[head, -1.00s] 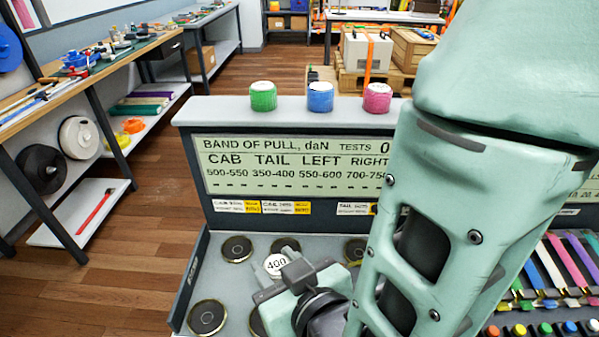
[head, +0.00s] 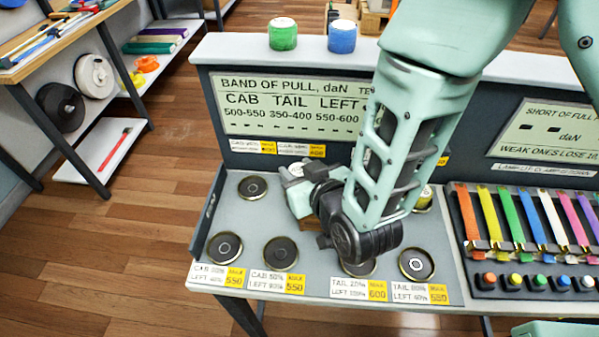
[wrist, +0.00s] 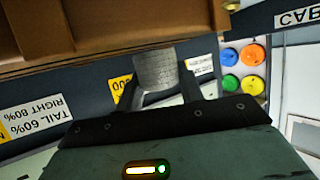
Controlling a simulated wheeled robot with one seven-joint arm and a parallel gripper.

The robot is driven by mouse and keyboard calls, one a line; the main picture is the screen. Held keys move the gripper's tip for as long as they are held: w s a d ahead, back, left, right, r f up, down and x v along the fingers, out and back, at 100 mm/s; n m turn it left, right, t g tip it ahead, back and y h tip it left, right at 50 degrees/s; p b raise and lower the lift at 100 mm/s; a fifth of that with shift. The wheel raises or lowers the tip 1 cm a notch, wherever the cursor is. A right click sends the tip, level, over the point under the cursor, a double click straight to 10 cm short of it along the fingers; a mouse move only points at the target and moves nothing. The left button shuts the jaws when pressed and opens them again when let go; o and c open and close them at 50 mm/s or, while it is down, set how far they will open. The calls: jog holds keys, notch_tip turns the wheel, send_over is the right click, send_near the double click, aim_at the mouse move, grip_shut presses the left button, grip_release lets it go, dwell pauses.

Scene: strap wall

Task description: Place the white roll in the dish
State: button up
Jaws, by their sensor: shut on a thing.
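My gripper (wrist: 157,90) is shut on a pale roll (wrist: 155,70), which shows grey-white between the two fingers in the wrist view. In the head view my gripper (head: 300,190) is above the grey bench top, with a bit of the white roll (head: 291,171) at its far side. Black round dishes with brass rims stand on the bench: one at the back left (head: 252,187), two at the front left (head: 224,248) (head: 281,251), and two at the front right, one partly behind my arm (head: 358,268) (head: 417,262). Which dish is meant cannot be told.
A yellowish roll (head: 424,199) stands right of my arm. Green (head: 283,34) and blue (head: 342,37) rolls sit on the sign's ledge. Coloured straps (head: 515,215) hang at the right.

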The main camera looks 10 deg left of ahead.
jog(key=shift+f, duration=0.7)
jog(key=shift+w+f+p, duration=0.15)
jog(key=shift+f+p, duration=0.1)
jog(key=shift+p, duration=0.1)
jog(key=shift+f+b, duration=0.45)
jog(key=shift+b, duration=0.1)
